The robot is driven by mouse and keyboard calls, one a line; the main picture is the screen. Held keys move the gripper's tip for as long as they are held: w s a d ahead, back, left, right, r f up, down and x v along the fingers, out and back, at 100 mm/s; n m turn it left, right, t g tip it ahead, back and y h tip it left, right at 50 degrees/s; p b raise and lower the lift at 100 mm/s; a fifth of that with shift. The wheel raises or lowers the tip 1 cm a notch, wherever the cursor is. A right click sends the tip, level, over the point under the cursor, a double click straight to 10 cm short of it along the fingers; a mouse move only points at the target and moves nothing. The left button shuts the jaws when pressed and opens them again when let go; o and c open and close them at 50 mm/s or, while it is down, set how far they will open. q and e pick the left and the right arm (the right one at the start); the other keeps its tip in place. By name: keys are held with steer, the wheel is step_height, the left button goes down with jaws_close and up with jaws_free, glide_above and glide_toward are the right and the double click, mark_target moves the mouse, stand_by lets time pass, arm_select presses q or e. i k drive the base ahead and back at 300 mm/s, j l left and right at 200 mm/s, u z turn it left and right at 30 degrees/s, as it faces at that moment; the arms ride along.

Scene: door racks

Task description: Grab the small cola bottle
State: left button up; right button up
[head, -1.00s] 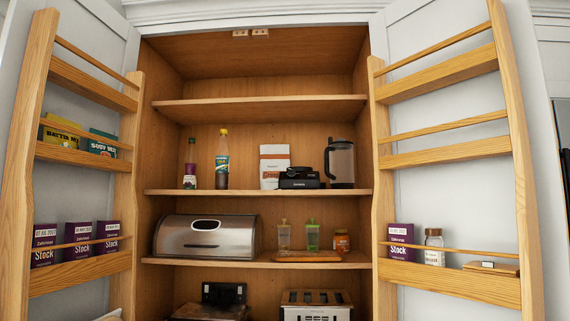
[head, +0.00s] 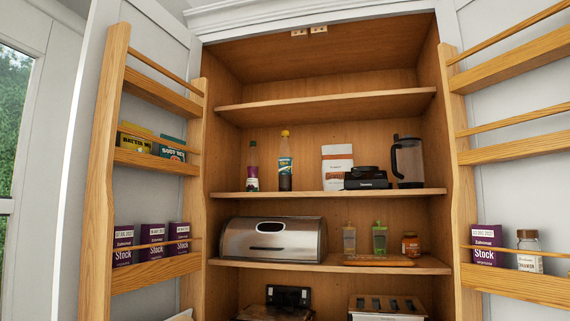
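A cola bottle (head: 285,160) with dark liquid, a blue label and a yellow cap stands upright on the middle shelf of the open cupboard. I cannot read which label is cola. Neither of my grippers shows in the head view.
On the same shelf (head: 225,195) to the right are a white bag (head: 337,166), a black appliance (head: 366,179) and a blender jug (head: 408,162). A bread bin (head: 272,240) sits below.

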mark_target(285, 153)
steer(key=i+l, duration=0.35)
steer(key=i, duration=0.2)
steer(key=i+l, duration=0.35)
steer(key=i, duration=0.25)
